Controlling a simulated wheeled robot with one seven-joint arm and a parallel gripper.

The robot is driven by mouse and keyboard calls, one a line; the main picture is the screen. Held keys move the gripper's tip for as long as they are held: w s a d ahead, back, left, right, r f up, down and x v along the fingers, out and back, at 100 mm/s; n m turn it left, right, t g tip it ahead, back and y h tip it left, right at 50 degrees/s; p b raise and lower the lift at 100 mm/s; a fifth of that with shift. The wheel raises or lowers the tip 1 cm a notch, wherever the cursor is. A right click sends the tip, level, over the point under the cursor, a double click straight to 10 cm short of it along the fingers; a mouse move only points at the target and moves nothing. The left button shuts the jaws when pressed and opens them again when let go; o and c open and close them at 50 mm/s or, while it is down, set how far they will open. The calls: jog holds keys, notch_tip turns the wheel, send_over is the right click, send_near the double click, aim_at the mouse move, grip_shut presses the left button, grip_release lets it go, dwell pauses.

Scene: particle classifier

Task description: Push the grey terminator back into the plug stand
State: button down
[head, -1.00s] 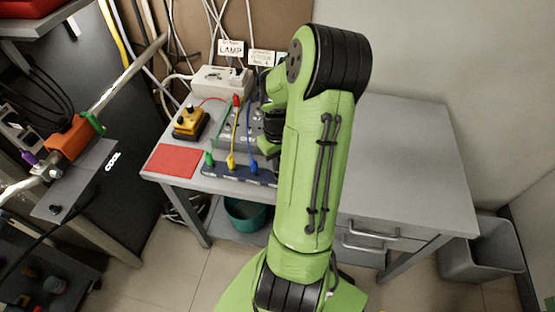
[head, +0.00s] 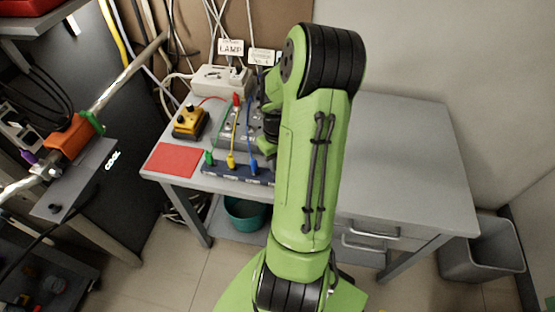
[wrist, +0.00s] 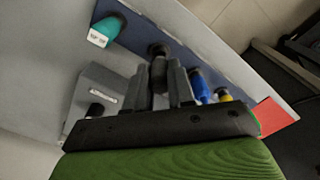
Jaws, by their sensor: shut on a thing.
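In the wrist view my gripper (wrist: 160,88) is shut on the grey terminator (wrist: 159,74), a dark grey piece between its two fingers. The terminator's far end meets or lies right over a black round socket of the plug stand; I cannot tell how deep it sits. The plug stand (wrist: 218,58) is a blue-grey strip crossing the wrist view. In the head view the plug stand (head: 220,172) lies along the table's front edge, its right part hidden behind my arm. My gripper and the terminator are hidden there too.
A blue plug (wrist: 201,88) and a yellow plug (wrist: 223,95) stand beside the right finger. A teal plug (wrist: 105,31) stands farther left. A grey box (wrist: 88,92) is close to the left finger. A red mat (head: 175,160) and yellow button box (head: 190,122) lie left.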

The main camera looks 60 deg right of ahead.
jog(key=shift+f+b, duration=0.9)
jog(key=shift+f, duration=0.3)
jog(key=c, duration=0.9)
grip_release()
notch_tip(320, 180, up, 16)
jog(key=p, duration=0.4)
jog(key=shift+f+p, duration=0.15)
jog(key=shift+p, duration=0.2)
